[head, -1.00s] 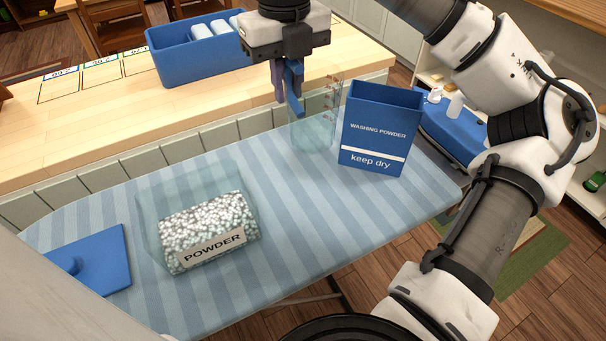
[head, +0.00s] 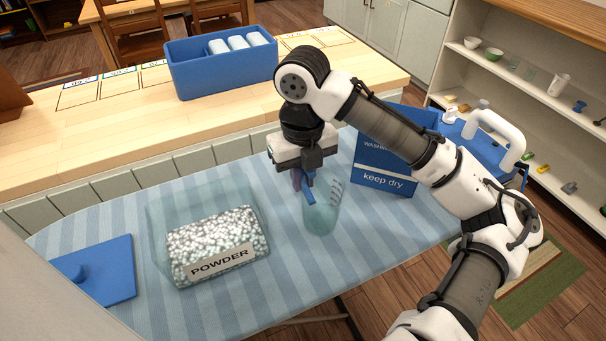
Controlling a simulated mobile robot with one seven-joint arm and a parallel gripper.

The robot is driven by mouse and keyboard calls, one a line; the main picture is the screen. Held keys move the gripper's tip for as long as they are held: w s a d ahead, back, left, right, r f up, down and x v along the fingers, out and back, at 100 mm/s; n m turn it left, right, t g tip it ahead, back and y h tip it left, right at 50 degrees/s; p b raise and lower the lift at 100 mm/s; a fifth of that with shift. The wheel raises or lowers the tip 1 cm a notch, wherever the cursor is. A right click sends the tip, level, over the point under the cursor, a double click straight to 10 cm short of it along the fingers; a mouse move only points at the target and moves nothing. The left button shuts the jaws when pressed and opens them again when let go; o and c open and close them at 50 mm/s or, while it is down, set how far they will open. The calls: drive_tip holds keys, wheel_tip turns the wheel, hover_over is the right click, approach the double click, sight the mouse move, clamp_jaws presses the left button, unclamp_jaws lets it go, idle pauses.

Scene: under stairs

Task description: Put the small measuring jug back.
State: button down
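The small measuring jug (head: 324,214) is clear with a bluish tint and has dark marks on its upper side. It is near the middle of the head view, over the striped ironing board (head: 290,282). My gripper (head: 305,192) points down at the jug's left upper side and is shut on it; the exact contact is partly hidden. The jug looks roughly upright. I cannot tell whether its base touches the board.
A clear container of powder (head: 217,246) stands left of the jug, with a blue lid (head: 98,272) beyond it. A blue washing powder box (head: 383,183) is close on the right, partly behind my arm. A blue bin (head: 222,75) sits on the wooden counter. Shelves (head: 535,95) are at right.

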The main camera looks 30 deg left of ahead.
drive_tip(key=shift+f, duration=0.2)
drive_tip(key=c, duration=1.4)
unclamp_jaws()
drive_tip(key=shift+c, duration=0.2)
drive_tip(key=shift+r, duration=0.1)
wheel_tip(320, 180, up, 12)
drive_tip(key=shift+r, duration=0.15)
drive_tip(key=shift+r+p, duration=0.15)
drive_tip(key=shift+p, duration=0.2)
